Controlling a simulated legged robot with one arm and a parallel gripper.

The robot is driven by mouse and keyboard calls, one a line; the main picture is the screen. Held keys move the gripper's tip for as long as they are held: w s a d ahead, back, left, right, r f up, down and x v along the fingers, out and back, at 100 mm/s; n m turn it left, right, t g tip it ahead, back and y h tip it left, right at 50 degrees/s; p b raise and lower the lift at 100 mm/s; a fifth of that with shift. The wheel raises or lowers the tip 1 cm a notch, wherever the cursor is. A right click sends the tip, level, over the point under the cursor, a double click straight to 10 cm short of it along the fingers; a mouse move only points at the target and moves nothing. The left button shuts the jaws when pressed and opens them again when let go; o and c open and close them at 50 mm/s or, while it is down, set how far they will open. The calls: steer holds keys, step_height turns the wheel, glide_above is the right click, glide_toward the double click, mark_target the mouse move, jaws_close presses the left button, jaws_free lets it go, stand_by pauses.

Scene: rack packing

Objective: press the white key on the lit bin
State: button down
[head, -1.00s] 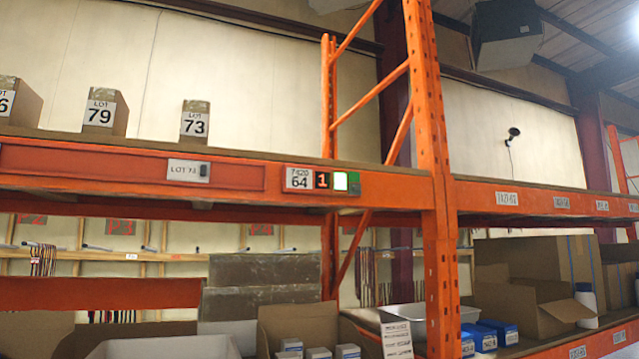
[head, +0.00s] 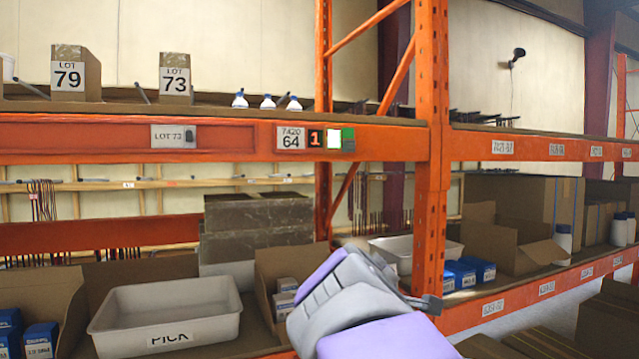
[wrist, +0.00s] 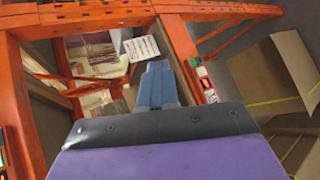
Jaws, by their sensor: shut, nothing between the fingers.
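The lit bin's label module sits on the upper orange beam in the head view, reading 64 with a lit orange "1" display (head: 316,138). In the wrist view the small module (wrist: 203,80) shows on the beam, right of my fingers. My gripper (wrist: 158,72) is shut and empty, its blue-grey fingers side by side. In the head view my purple and grey wrist is below the module, in front of the lower shelf; the fingertips are hidden there. My gripper is apart from the key.
An orange upright (head: 432,150) stands right of the module. Boxes marked 79 (head: 75,75) and 73 (head: 175,78) and several white bottles stand on the upper shelf. A white PICK tray (head: 165,310) is on the lower shelf. The space before the upper beam looks clear.

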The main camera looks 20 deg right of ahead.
mark_target(337, 138)
steer(key=w+r+n+t+h+p, duration=0.1)
steer(key=w+r+n+t+p, duration=0.1)
steer(key=r, duration=0.8)
steer(key=w+a+r+n+t+h+p, duration=0.1)
steer(key=w+r+n+t+p, duration=0.1)
steer(key=r, duration=0.8)
steer(key=w+r+n+t+h+p, duration=0.2)
steer(key=w+r+n, duration=0.3)
steer(key=r, duration=0.6)
steer(key=shift+w+a+t+p, duration=0.4)
steer(key=shift+w+p, duration=0.3)
steer(key=shift+w, duration=0.35)
steer(key=shift+d, duration=0.1)
steer(key=w+p, duration=0.3)
steer(key=w, duration=0.5)
steer(key=shift+w, duration=0.4)
steer(key=shift+f, duration=0.1)
steer(key=shift+w+p, duration=0.25)
steer(key=shift+p, duration=0.3)
